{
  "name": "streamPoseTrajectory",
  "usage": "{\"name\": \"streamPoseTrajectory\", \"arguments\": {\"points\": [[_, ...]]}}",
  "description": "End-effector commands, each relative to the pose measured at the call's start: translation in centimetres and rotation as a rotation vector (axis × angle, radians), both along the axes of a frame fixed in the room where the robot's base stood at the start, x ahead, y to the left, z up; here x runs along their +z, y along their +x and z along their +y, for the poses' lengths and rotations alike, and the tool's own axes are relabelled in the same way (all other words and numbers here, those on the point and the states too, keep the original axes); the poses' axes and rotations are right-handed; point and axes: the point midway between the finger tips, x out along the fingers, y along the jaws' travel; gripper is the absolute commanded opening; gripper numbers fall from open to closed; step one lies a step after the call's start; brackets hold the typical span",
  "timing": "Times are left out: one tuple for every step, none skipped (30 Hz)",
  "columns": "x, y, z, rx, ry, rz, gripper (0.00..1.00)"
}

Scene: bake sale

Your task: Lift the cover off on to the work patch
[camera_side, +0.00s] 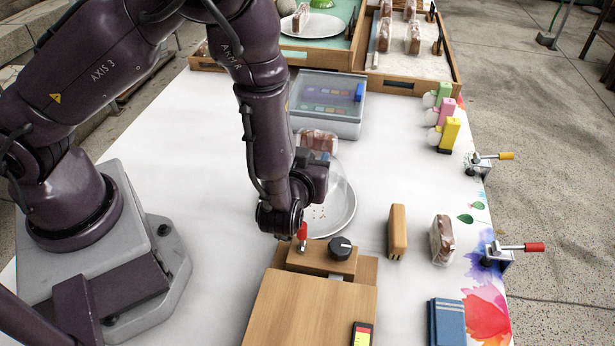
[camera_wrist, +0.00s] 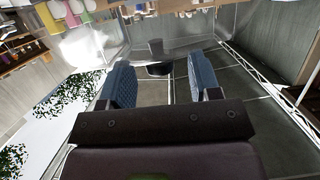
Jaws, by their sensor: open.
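A clear dome-shaped cover (camera_side: 342,187) shows in the side view, over or beside a pale round plate (camera_side: 347,222) with small crumbs on it. My gripper (camera_side: 321,157) is at the cover's upper left, with the arm hiding part of the cover and plate. I cannot tell whether it touches the cover. In the wrist view my gripper (camera_wrist: 160,72) is open, its two blue padded fingers apart. No work patch can be made out for certain.
A wrapped loaf (camera_side: 318,138) is behind the gripper, and a clear-lidded box (camera_side: 330,104) behind that. A wooden stand with a dark knob (camera_side: 340,247) is in front. A wooden block (camera_side: 397,231) and wrapped slice (camera_side: 442,240) stand right.

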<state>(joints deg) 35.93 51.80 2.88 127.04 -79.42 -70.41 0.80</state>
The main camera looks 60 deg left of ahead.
Motion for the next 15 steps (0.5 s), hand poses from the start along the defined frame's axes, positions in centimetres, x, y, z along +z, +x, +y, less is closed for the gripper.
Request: {"name": "streamPoseTrajectory", "arguments": {"points": [[-0.17,0.32,0.42,0.003,0.001,0.001,0.57],[-0.23,0.47,0.54,0.002,0.0,0.0,0.57],[-0.29,0.59,0.63,0.001,0.0,0.001,0.57],[-0.31,0.64,0.66,0.0,-0.001,0.001,0.57],[-0.31,0.66,0.68,0.0,-0.001,0.001,0.57],[-0.3,0.67,0.67,0.0,-0.001,0.001,0.57],[-0.3,0.67,0.65,0.0,-0.001,0.001,0.57],[-0.3,0.66,0.66,0.0,-0.001,0.001,0.57],[-0.3,0.65,0.65,0.0,-0.001,0.001,0.57],[-0.29,0.65,0.65,0.0,-0.001,0.001,0.57],[-0.28,0.65,0.65,0.0,-0.001,0.001,0.5],[-0.28,0.64,0.64,0.0,-0.001,0.001,0.41],[-0.28,0.64,0.64,0.0,-0.001,0.001,0.34],[-0.28,0.64,0.64,0.0,-0.001,0.001,0.27],[-0.28,0.64,0.63,0.0,-0.001,0.001,0.18]]}}
